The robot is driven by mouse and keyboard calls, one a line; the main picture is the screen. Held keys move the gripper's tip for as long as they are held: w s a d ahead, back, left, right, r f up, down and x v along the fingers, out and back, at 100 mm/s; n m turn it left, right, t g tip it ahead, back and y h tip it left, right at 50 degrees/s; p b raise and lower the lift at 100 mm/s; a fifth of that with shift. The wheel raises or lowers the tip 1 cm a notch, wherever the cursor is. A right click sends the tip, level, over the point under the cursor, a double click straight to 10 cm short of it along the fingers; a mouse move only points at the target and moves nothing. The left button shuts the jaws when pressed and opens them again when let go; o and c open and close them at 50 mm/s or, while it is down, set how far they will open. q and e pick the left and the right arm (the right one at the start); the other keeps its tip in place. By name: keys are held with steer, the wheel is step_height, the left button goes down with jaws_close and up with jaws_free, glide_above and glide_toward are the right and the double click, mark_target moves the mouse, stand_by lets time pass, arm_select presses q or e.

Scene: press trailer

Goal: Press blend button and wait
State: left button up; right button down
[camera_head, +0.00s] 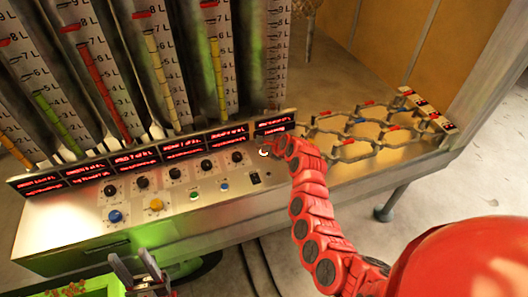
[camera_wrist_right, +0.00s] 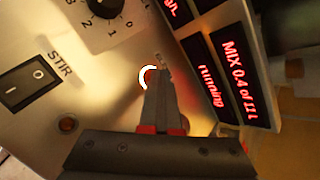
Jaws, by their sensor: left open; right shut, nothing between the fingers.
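The blend button, a small round red button with a partly lit white ring (camera_wrist_right: 147,77), sits on the metal panel in the right wrist view. Its label is mostly hidden. My right gripper (camera_wrist_right: 162,78) is shut and empty, its fingertips at the button and covering part of it. Whether they touch it I cannot tell. In the head view the white ring (camera_head: 264,152) shows at the tip of my red right arm. The display (camera_wrist_right: 228,72) beside it reads "MIX" and "running". My left gripper (camera_head: 142,272) is open and empty at the lower left, in front of the panel.
A STIR rocker switch (camera_wrist_right: 30,85) and a black dial (camera_wrist_right: 112,12) are close to the right gripper. Several knobs and coloured buttons line the panel (camera_head: 75,222). Tall graduated tubes (camera_head: 160,75) stand behind. A hexagonal metal rack (camera_head: 345,135) lies to the right.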

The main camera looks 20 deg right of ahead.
steer(key=shift+r+p, duration=0.35)
steer(key=shift+r, duration=0.4)
steer(key=shift+r+p, duration=1.2)
steer(key=shift+r, duration=1.3)
steer(key=r, duration=0.1)
step_height(320, 180, up, 9)
steer(key=p, duration=0.4)
glide_above(266, 154)
steer(key=shift+d, duration=0.1)
